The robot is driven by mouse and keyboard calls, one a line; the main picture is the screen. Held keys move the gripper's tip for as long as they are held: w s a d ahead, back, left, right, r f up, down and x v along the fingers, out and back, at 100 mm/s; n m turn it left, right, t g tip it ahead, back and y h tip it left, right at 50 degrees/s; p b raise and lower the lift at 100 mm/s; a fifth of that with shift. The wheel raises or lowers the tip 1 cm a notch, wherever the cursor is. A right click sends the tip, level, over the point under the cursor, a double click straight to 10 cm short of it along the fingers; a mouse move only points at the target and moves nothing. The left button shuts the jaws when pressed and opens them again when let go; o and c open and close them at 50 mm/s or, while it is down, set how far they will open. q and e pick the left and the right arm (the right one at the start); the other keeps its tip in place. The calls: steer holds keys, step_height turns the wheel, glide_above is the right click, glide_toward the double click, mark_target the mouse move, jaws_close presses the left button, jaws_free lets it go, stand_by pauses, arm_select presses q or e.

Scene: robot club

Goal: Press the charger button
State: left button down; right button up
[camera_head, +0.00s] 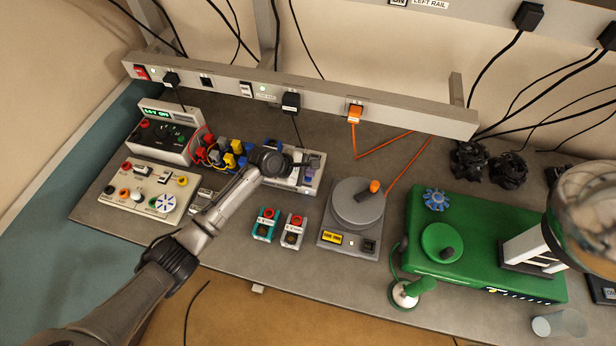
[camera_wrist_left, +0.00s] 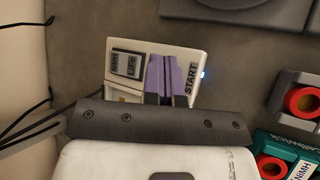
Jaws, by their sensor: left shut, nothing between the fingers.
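The charger (camera_head: 306,184) is a pale box on the bench, left of centre in the head view. In the left wrist view the charger (camera_wrist_left: 124,45) shows a dark NIMH/LIFE switch or label (camera_wrist_left: 127,63) and START lettering (camera_wrist_left: 191,79) at its right end, with a blue light at that edge. My left gripper (camera_wrist_left: 168,60) is shut and empty, its purple-tipped fingers together over the charger beside the START lettering. It also shows in the head view (camera_head: 309,162). The fingers hide part of the charger's top, so I cannot tell whether they touch a button. My right gripper is not seen.
A grey turntable device (camera_head: 357,205) stands to the right, then a green machine (camera_head: 470,225). Left are coloured plugs (camera_head: 228,155) and control boxes (camera_head: 146,192). A power rail (camera_head: 380,114) runs behind.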

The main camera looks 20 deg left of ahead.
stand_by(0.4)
arm_select(q)
steer(key=shift+f, duration=0.2)
steer(key=shift+f, duration=0.2)
stand_by(0.4)
steer(key=shift+f, duration=0.4)
stand_by(0.6)
steer(key=shift+r, duration=0.1)
steer(key=shift+r+p, duration=0.7)
steer(key=shift+p, duration=0.55)
